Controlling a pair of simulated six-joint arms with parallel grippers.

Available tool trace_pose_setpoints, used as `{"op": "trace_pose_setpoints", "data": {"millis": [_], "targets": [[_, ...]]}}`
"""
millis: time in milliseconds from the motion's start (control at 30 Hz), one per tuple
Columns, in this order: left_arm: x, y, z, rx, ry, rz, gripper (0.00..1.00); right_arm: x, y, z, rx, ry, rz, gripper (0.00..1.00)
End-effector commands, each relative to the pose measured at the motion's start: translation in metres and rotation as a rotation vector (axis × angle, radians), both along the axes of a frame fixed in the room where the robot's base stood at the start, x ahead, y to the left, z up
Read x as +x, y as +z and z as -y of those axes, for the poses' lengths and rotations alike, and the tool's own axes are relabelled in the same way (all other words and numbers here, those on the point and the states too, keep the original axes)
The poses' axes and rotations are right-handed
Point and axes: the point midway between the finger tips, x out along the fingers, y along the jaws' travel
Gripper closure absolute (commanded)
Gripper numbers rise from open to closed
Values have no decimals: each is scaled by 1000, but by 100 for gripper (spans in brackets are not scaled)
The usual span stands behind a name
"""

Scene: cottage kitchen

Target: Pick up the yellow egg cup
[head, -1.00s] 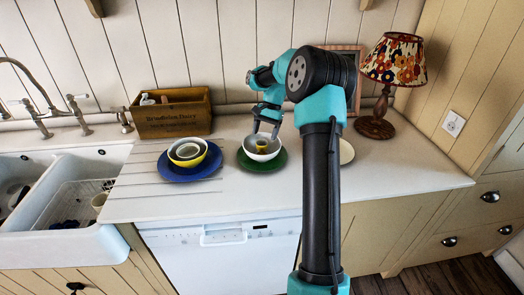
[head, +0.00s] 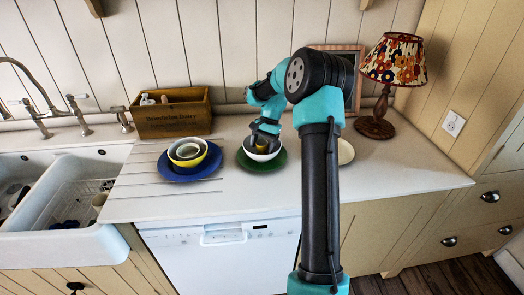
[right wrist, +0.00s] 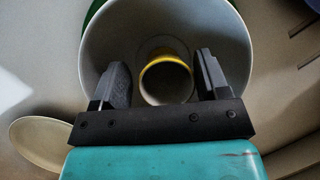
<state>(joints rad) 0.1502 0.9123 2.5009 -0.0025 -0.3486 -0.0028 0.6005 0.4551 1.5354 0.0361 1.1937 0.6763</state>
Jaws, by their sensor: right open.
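The yellow egg cup (right wrist: 167,80) stands inside a white bowl (right wrist: 232,50), its open mouth facing the right wrist camera. In the head view the egg cup (head: 261,149) shows only in part beneath my right gripper (head: 263,140). The bowl (head: 247,150) stands on a green plate (head: 262,167). In the right wrist view my right gripper (right wrist: 162,66) is open, with one finger left and one right of the egg cup. Gaps show between the fingers and the cup. The fingers reach over the bowl. My left gripper is not in view.
Left of the green plate, a blue plate (head: 163,173) holds nested bowls (head: 188,152). Behind it stands a wooden crate (head: 172,118). A pale dish (head: 346,152), a lamp (head: 380,100) and a frame (head: 352,82) are to the right. The sink (head: 75,170) is at far left.

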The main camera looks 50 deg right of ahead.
Motion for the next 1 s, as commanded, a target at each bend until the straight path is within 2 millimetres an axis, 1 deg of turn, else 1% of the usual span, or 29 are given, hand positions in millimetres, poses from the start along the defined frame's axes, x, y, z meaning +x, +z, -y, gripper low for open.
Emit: {"op": "trace_pose_setpoints", "data": {"millis": [333, 767, 1000], "targets": [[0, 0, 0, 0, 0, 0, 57, 0, 0, 0, 0, 0, 0, 31], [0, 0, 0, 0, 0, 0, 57, 0, 0, 0, 1, 0, 0, 73], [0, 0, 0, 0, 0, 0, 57, 0, 1, 0, 0, 0, 0, 74]]}}
